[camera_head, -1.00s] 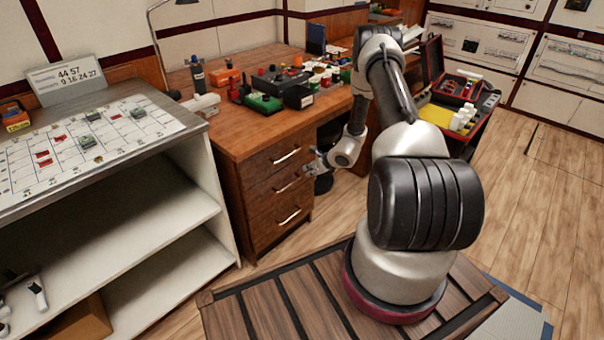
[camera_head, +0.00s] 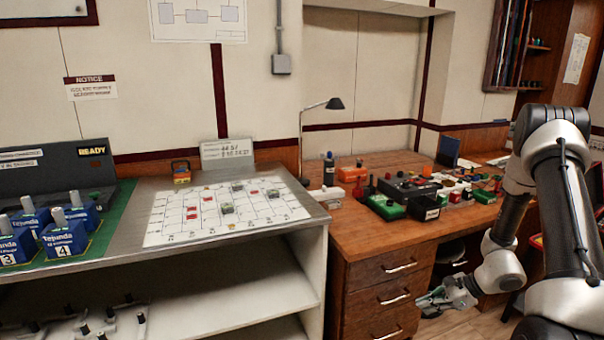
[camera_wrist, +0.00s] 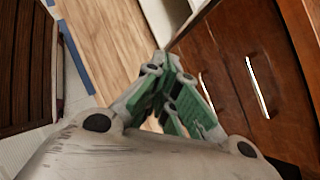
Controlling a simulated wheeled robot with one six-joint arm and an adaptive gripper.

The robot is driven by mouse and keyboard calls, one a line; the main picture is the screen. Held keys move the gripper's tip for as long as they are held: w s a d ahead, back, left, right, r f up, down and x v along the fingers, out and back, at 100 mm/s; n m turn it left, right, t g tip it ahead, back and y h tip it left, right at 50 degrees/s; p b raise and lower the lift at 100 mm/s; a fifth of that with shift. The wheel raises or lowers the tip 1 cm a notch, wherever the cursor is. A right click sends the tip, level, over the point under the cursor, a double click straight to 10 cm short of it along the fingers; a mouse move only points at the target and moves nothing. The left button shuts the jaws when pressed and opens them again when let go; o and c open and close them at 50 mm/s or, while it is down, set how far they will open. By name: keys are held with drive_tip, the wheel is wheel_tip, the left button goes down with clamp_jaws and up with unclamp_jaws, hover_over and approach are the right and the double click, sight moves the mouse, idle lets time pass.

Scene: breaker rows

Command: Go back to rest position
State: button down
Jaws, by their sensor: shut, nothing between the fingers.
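My gripper (camera_head: 447,297) is at the lower right of the head view, at the end of my bent arm, in front of the right side of the wooden desk's drawers. It is shut and empty. In the wrist view my gripper (camera_wrist: 172,75) shows with its green-padded fingers together, pointing down past the drawer fronts toward the floor. Nothing is held between the fingers.
The wooden desk (camera_head: 365,236) carries several small colored devices and a lamp (camera_head: 333,104). Left of it, a grey-topped shelf unit (camera_head: 300,222) holds a grid sheet (camera_head: 165,228) and blue numbered boxes (camera_head: 62,238). Its drawer handles (camera_wrist: 258,87) lie close beside my gripper. Open wood floor (camera_wrist: 105,40) lies below.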

drive_tip(key=s+r+n+h, duration=0.2)
drive_tip(key=s+r+n, duration=0.5)
drive_tip(key=r, duration=0.7)
drive_tip(key=s+a+r+n+h, duration=0.1)
drive_tip(key=s+r+n+h, duration=0.2)
drive_tip(key=s+r+n, duration=0.4)
drive_tip(key=s+r+n+h, duration=0.2)
drive_tip(key=s+r+n, duration=0.5)
drive_tip(key=r, duration=1.3)
drive_tip(key=s, duration=0.4)
drive_tip(key=shift+a+r+t+h, duration=0.15)
drive_tip(key=shift+r+t+h, duration=0.15)
drive_tip(key=shift+h, duration=0.1)
